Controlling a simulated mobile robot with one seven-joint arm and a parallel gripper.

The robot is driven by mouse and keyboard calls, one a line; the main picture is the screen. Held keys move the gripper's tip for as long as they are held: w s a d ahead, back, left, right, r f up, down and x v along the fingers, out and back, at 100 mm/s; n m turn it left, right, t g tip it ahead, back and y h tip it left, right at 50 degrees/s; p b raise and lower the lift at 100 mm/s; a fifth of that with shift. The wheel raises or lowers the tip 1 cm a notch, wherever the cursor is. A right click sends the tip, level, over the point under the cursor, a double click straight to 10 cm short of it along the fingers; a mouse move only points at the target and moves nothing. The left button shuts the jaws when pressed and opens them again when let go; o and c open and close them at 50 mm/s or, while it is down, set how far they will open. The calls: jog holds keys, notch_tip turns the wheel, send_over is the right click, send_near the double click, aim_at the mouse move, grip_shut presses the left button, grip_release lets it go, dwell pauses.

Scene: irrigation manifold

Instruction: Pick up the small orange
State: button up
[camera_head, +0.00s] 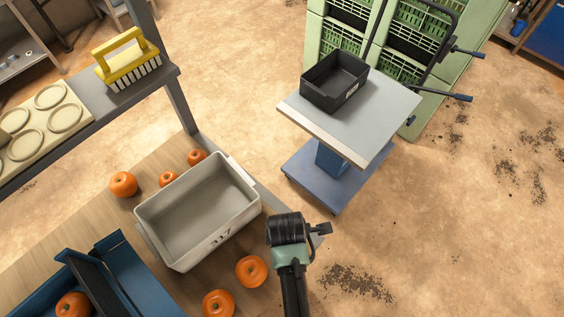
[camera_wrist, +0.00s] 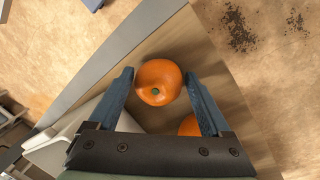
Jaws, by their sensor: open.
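Several oranges lie on the wooden table. Behind the grey crate are a larger orange (camera_head: 123,184), a smaller-looking one (camera_head: 168,179) partly hidden by the crate rim, and another small-looking one (camera_head: 196,157). Two more lie in front of the crate, a right one (camera_head: 251,271) and a lower one (camera_head: 218,304). I cannot tell for certain which is the small orange. My gripper (camera_wrist: 158,75) is open in the wrist view.
The grey crate (camera_head: 153,228), marked 317, looks empty. A blue divided tray (camera_head: 137,275) has an orange (camera_head: 73,305) beside its divider. A shelf with a yellow brush (camera_head: 128,62) stands behind. A black bin (camera_head: 334,80) rests on a separate stand (camera_head: 385,110). Open floor lies right.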

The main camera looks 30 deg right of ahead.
jog(key=shift+f, duration=0.1)
jog(key=c, duration=1.1)
